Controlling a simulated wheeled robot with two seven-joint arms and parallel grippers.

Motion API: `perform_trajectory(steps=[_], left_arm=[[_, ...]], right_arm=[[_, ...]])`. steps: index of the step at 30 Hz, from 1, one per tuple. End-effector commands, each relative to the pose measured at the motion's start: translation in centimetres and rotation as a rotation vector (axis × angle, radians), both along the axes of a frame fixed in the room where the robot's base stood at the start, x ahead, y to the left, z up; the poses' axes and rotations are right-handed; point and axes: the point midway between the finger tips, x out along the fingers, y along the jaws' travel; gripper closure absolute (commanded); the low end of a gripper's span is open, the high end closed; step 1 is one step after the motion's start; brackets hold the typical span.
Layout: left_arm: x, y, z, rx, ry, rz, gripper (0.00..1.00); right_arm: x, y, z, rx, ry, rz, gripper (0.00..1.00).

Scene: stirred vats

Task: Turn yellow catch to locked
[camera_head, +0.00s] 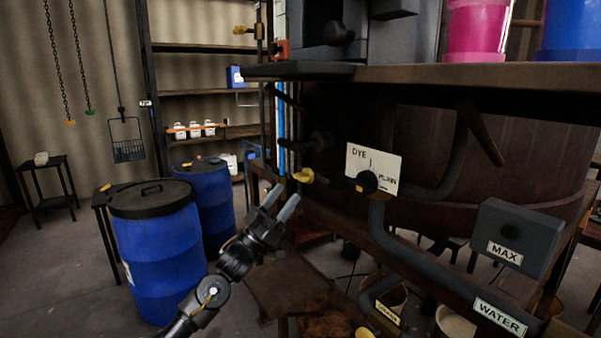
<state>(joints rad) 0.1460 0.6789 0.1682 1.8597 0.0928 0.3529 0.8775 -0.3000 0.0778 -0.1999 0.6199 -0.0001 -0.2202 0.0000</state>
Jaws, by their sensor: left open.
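A small yellow piece (303,175), which looks like a catch or lever, sits left of the white DYE plate (373,168), below the bench top. A second yellow piece (243,30) is on a post higher up at the back. I cannot tell from its shape which one is the catch, or whether either is locked. My left gripper (283,203) reaches up from the bottom, open and empty. Its fingertips show just below and left of the lower yellow piece, apart from it in the picture. My right gripper is not in view.
A bench top (480,76) overhangs the pipes and a dark vat (440,150). A grey MAX box (515,237) and a WATER label (500,317) are at right. Blue barrels (160,255) stand at left.

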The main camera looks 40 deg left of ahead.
Motion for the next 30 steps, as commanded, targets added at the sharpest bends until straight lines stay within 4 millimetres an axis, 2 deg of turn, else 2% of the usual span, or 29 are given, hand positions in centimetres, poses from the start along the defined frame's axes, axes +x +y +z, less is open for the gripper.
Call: perform_trajectory(steps=[1, 3, 10, 15, 24, 30], left_arm=[[0.7, -0.2, 1.4, 0.0, -0.003, 0.001, 0.4], [1.6, -0.5, 2.3, 0.0, -0.002, 0.001, 0.4], [4.0, -1.2, 4.6, -0.001, 0.0, 0.001, 0.4], [4.9, -1.4, 5.2, -0.001, 0.002, 0.001, 0.4], [5.0, -1.5, 5.2, 0.0, 0.002, 0.001, 0.4], [5.0, -1.5, 5.2, 0.0, 0.002, 0.001, 0.65]], right_arm=[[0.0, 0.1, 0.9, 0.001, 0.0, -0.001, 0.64], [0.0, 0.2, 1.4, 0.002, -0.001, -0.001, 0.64], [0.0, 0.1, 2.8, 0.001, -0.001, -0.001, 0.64], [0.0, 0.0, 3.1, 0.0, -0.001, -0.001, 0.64], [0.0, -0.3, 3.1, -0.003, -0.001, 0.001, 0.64], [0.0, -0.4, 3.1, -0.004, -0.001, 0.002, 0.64]])
